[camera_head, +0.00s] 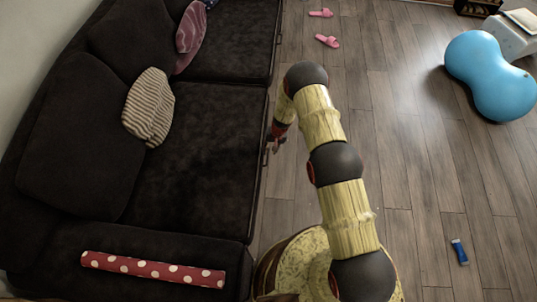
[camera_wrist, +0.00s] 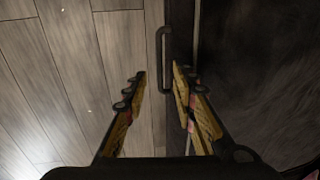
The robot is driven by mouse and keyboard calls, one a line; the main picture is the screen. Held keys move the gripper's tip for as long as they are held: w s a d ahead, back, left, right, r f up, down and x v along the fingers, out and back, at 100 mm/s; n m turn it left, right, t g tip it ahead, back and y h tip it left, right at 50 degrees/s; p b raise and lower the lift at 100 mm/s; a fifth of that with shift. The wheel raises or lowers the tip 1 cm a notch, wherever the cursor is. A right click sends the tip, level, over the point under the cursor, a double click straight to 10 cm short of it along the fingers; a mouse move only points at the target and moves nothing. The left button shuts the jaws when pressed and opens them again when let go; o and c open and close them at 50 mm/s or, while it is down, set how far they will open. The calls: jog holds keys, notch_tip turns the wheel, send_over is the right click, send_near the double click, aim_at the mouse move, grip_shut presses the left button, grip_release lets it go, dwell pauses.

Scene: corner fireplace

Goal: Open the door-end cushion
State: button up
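The dark sofa has a near seat cushion (camera_head: 200,165) and a far seat cushion (camera_head: 235,45); both look closed. No door shows, so I cannot tell which one is the door-end cushion. My gripper (camera_head: 275,142) is at the front edge of the near cushion, partly hidden by my arm. In the wrist view my gripper (camera_wrist: 159,72) is open, with its two fingers apart and nothing held. A dark bar handle (camera_wrist: 162,62) on the sofa edge shows between and beyond the fingertips, closer to the right finger. Contact cannot be told.
A striped pillow (camera_head: 149,106) and a purple pillow (camera_head: 191,35) lean on the backrest. A red dotted roll (camera_head: 153,268) lies on the near armrest. Pink slippers (camera_head: 327,41), a blue peanut ball (camera_head: 490,75) and a small blue item (camera_head: 459,252) are on the wooden floor. The floor beside the sofa is mostly clear.

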jog(key=f, duration=0.1)
jog(key=f+b, duration=0.1)
jog(key=f, duration=0.1)
jog(key=a+f, duration=0.1)
jog(key=f, duration=0.1)
jog(key=c, duration=0.3)
jog(key=c, duration=0.4)
grip_shut()
dwell(0.3)
